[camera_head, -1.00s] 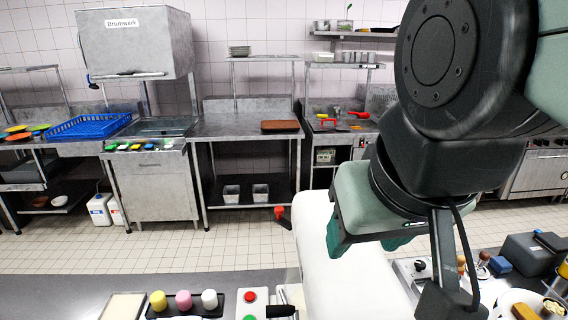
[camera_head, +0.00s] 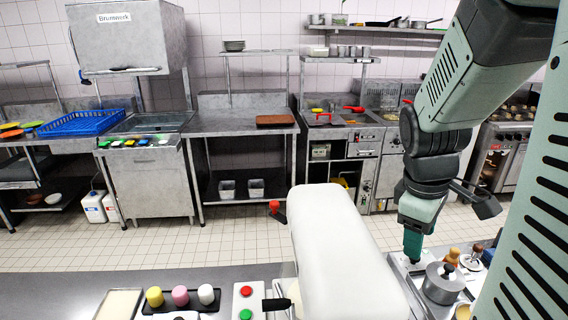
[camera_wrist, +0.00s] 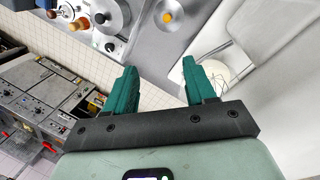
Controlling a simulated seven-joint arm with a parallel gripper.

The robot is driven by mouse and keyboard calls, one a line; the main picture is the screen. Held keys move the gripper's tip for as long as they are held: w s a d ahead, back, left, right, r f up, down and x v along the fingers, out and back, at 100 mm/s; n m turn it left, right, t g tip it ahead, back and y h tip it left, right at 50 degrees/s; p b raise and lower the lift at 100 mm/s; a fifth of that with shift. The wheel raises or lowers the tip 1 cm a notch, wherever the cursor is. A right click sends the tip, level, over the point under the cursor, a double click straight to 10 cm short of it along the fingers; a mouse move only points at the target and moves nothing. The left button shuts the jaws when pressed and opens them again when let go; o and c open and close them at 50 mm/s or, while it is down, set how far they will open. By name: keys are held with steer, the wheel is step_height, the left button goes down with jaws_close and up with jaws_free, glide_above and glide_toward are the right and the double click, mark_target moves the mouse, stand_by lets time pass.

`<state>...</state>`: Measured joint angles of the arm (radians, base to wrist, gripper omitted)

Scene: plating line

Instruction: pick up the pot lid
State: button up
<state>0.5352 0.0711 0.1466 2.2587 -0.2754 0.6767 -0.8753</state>
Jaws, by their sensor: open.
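The pot lid (camera_head: 440,275) is a grey metal disc with a black knob, resting on a small grey pot (camera_head: 438,294) at the lower right of the head view. A round silver shape with a dark knob, which looks like the lid (camera_wrist: 115,14), is at the top of the wrist view, partly cut off. My gripper (camera_head: 412,256) points down just left of and above the lid in the head view. In the wrist view its two green fingers (camera_wrist: 159,66) are apart with nothing between them. It is not touching the lid.
A large white rounded machine body (camera_head: 345,250) rises left of my gripper. A control box with red and green buttons (camera_head: 246,300) is further left. My own arm covers the right side.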

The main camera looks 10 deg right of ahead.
steer(key=d+f+n+y, duration=0.1)
steer(key=d+f+n, duration=0.1)
steer(key=f, duration=0.6)
steer(key=d+f+n+y, duration=0.1)
steer(key=f+n, duration=0.2)
steer(key=f, duration=0.5)
steer(key=w+d+f+n+y, duration=0.1)
steer(key=d+f+n, duration=0.1)
steer(key=f, duration=0.6)
steer(key=shift+d+f+n+g+y, duration=0.1)
steer(key=shift+d+n+g+y, duration=0.3)
steer(key=shift+n, duration=0.1)
steer(key=shift+w+a+f, duration=0.15)
steer(key=shift+a+f, duration=0.05)
steer(key=shift+f, duration=1.15)
steer(key=shift+w+a+f, duration=0.1)
steer(key=shift+a+f, duration=0.05)
steer(key=shift+f, duration=1.15)
steer(key=shift+c, duration=0.5)
jaws_close()
